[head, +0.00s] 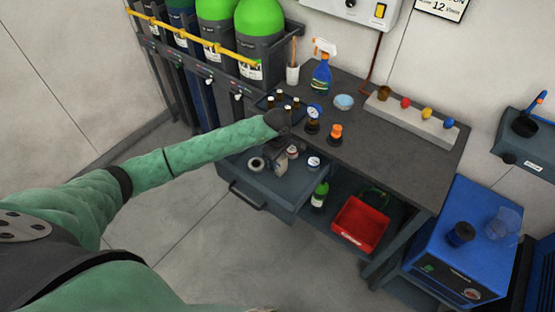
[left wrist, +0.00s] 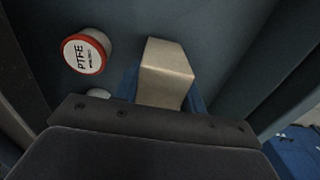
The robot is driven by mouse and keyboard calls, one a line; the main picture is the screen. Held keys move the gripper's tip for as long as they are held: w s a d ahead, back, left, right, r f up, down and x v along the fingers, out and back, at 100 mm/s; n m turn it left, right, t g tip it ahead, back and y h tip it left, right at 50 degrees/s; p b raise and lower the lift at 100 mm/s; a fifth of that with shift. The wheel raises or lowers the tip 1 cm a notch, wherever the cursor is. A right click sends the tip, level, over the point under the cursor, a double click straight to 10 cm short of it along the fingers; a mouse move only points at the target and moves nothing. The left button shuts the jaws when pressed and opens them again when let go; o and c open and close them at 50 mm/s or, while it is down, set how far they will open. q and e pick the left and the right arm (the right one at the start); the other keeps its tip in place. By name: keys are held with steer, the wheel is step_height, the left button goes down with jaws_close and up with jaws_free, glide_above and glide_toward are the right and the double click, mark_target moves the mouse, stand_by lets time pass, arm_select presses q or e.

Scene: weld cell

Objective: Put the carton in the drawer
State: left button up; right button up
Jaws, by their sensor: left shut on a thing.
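The drawer (head: 262,192) under the workbench is pulled open, with small items inside. My left gripper (head: 280,146) is over the back part of the drawer, close to the bench's front edge, pointing down. In the left wrist view, the plain beige carton (left wrist: 167,62) is held between the gripper's blue fingers, above the dark drawer floor (left wrist: 222,40). I cannot tell whether the carton touches the floor. My right gripper is not in view.
A PTFE tape roll (left wrist: 86,52) lies in the drawer beside the carton. The drawer also holds a grey ring (head: 257,164) and a white-topped jar (head: 314,163). Bottles and an orange-capped container (head: 335,133) stand on the bench (head: 375,150) near the gripper. A red bin (head: 360,224) is below.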

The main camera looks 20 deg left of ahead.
arm_select(q)
steer(key=o, duration=0.7)
steer(key=shift+f, duration=0.1)
steer(key=o, duration=0.3)
steer(key=shift+o, duration=0.4)
steer(key=shift+r, duration=0.2)
